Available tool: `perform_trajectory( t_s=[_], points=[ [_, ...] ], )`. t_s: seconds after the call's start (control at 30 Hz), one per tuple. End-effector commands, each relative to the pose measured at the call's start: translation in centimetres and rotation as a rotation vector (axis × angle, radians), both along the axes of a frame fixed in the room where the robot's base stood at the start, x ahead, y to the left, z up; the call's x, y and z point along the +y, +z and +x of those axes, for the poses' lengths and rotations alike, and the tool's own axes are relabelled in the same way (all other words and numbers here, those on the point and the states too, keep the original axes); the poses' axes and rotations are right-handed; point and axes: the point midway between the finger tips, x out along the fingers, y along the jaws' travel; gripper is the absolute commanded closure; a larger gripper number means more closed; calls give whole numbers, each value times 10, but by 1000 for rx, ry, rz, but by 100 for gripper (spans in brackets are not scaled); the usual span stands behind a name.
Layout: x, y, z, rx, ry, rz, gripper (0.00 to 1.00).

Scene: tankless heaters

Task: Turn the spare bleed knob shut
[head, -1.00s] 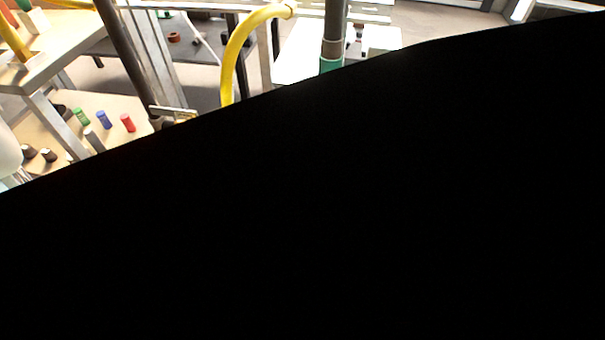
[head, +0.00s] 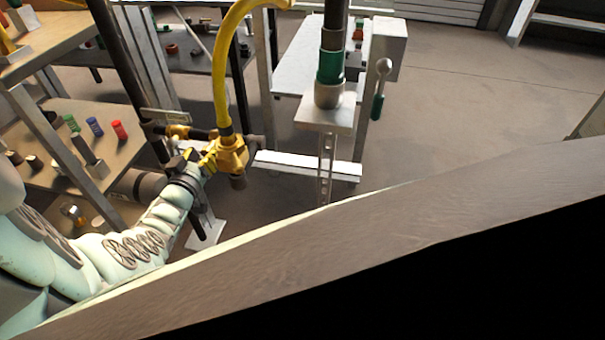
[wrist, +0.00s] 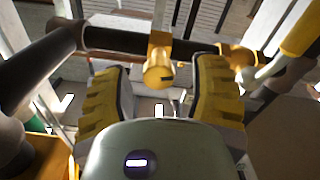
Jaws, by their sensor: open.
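A yellow knob-like fitting (wrist: 158,70) sits on a dark horizontal pipe (wrist: 115,40) in the wrist view. It looks like the bleed knob, but no label shows. My gripper (wrist: 160,88) is open, with its yellow-and-grey fingers on either side of the line to this fitting. The fitting appears just beyond the fingertips, and I cannot tell whether they touch it. In the head view my gripper (head: 207,158) is at the yellow pipe fittings, partly hiding them. A yellow fitting (head: 180,131) lies on the dark pipe behind it.
A yellow hose (head: 222,80) drops into a yellow valve body (head: 232,155) right of my gripper. A vertical pipe with a green band (head: 330,67) stands further right. A shelf (head: 110,165) with colored cylinders is at left. Brown and black surfaces block the lower right.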

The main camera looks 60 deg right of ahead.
Motion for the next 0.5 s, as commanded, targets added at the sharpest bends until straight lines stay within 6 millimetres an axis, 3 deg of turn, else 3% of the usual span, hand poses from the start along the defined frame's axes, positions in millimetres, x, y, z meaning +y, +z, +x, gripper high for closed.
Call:
perform_trajectory(
  t_s=[0.4, 0.43, 0.5],
  points=[
    [-9, 0, 2, 2, -2, 1, 41],
    [-9, 0, 2, 2, -2, 1, 36],
    [-9, 0, 2, 2, -2, 1, 44]
  ],
)
